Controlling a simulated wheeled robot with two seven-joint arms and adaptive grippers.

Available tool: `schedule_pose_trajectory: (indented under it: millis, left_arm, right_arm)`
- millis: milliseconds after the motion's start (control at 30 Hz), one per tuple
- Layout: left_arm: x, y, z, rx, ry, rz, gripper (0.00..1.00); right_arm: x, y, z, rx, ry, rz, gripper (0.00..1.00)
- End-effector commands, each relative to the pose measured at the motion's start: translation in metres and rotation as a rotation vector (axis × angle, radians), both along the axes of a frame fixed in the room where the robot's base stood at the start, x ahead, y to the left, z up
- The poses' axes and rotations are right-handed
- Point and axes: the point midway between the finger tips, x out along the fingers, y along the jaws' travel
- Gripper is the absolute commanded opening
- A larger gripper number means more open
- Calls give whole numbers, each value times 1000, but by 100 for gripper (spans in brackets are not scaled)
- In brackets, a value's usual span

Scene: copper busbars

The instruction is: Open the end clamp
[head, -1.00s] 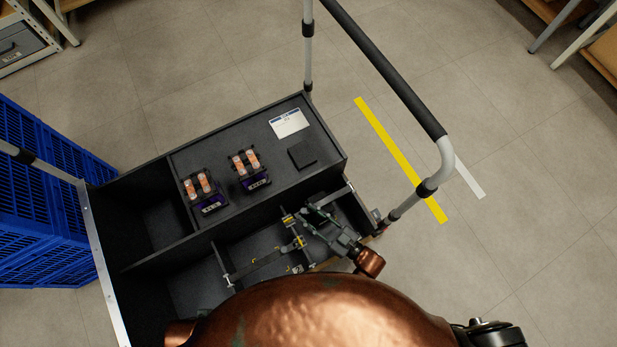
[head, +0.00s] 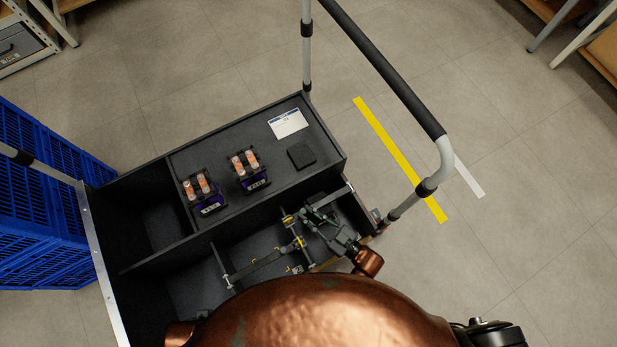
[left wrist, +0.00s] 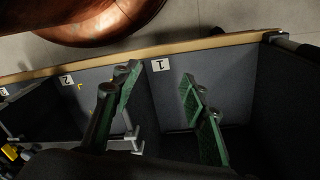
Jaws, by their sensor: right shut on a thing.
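Yellow-marked clamp hardware (head: 298,242) stands in the front compartment of the dark cart box in the head view. It is small, and I cannot tell for certain which piece is the end clamp. My right gripper (head: 312,214) is low over this hardware, beside a yellow piece (head: 288,219), and shut on a small part that its fingers mostly hide, apparently of the clamp. In the left wrist view my left gripper (left wrist: 160,105) has its two green-padded fingers spread apart, with nothing visible between them.
Two units with copper-orange cylinders (head: 247,162) (head: 199,184), a white card (head: 287,123) and a black block (head: 301,155) sit on the back deck. A blue crate (head: 45,200) stands left. The cart handle (head: 385,70) rises at right. Compartment labels 1 (left wrist: 160,66) and 2 (left wrist: 67,81) show.

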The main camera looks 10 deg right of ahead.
Motion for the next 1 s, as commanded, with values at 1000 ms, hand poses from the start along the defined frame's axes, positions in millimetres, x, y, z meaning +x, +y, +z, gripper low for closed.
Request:
schedule_pose_trajectory:
  millis: [1000]
  left_arm:
    - [-16,19,-73,47,48,-1,40]
  right_arm:
    - [9,-23,72,356,146,1,0]
